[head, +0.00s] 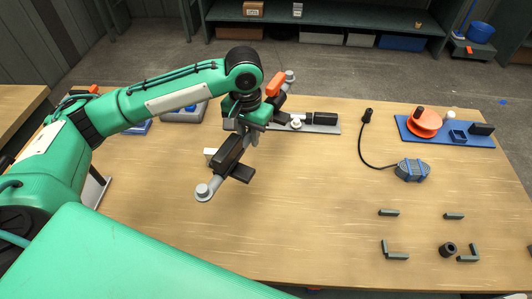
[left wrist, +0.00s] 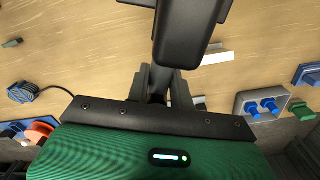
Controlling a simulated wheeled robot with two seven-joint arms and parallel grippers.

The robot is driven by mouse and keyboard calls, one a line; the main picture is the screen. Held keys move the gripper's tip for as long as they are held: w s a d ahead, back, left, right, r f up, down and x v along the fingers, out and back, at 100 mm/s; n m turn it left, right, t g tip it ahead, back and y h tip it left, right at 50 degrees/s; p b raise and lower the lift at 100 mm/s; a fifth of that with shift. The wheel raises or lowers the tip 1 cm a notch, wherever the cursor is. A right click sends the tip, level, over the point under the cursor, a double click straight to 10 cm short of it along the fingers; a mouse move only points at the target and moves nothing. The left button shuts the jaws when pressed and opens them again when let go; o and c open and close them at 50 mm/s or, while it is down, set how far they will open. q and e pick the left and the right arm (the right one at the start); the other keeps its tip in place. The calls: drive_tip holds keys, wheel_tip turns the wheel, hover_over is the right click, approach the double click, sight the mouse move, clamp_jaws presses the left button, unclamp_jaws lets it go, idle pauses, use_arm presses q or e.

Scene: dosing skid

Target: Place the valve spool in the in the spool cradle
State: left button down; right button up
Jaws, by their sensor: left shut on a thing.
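My left gripper (head: 245,128) is above the middle-left of the table, shut on a long thing that looks like the valve spool (head: 228,154). It has a dark block and a grey rounded end (head: 204,190), and lies slantwise in the head view. In the left wrist view a big dark block (left wrist: 190,30) fills the top middle beyond the gripper (left wrist: 155,85). My right gripper is out of view.
A grey plate with a dark cylinder (head: 320,118) lies behind the gripper. A blue tray with an orange reel (head: 424,122) stands at the back right. The front middle is clear.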

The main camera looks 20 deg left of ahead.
use_arm(q)
drive_tip(key=shift+w+f, duration=0.25)
hover_over(253, 185)
wheel_tip(253, 185, down, 7)
wheel_tip(253, 185, down, 7)
drive_tip(key=shift+f+p, duration=0.1)
drive_tip(key=shift+p, duration=0.3)
drive_tip(key=shift+f, duration=0.45)
wheel_tip(253, 185, down, 4)
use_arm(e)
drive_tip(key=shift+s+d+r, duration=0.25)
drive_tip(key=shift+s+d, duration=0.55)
use_arm(q)
drive_tip(key=shift+f, duration=0.15)
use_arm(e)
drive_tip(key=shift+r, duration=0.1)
use_arm(q)
drive_tip(key=c, duration=1.2)
unclamp_jaws()
drive_tip(key=shift+c, duration=0.2)
